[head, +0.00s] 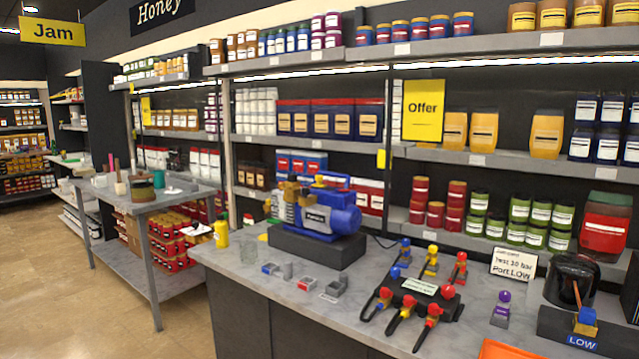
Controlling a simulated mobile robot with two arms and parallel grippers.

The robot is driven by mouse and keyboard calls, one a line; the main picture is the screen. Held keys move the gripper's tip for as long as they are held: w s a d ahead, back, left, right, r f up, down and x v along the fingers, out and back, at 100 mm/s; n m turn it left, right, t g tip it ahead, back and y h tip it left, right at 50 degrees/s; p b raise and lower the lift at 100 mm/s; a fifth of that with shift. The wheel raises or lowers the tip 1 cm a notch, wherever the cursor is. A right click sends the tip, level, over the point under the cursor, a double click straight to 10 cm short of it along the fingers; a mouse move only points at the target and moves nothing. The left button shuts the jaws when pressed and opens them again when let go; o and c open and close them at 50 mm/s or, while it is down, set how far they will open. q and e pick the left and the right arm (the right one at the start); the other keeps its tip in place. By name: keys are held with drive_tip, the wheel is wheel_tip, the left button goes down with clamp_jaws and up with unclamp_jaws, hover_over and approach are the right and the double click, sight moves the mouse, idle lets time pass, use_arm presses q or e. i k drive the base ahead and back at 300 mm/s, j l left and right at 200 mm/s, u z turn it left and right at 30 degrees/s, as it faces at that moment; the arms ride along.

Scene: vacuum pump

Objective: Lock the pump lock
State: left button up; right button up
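The blue pump (330,217) sits on a dark block (316,246) on the grey counter (230,262). It has brass-coloured fittings on its left end and a pale label on its side. I cannot tell which part is the pump lock or what state it is in. Neither of my grippers shows in the head view.
Small grey pieces (338,286) lie in front of the pump. Red-knobbed levers (405,322) and coloured fittings stand to the right. A sign (513,263) and a dark jar (572,280) stand farther right. An orange item (505,350) is at the bottom edge.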

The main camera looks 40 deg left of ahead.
sight(318, 178)
drive_tip(key=i+j+u, duration=0.15)
drive_tip(key=i+j, duration=0.2)
drive_tip(key=i+j+u, duration=0.15)
drive_tip(key=i+j, duration=0.15)
drive_tip(key=i+j+u, duration=0.2)
drive_tip(key=i, duration=0.3)
drive_tip(key=i+j+u, duration=0.15)
drive_tip(key=i, duration=0.25)
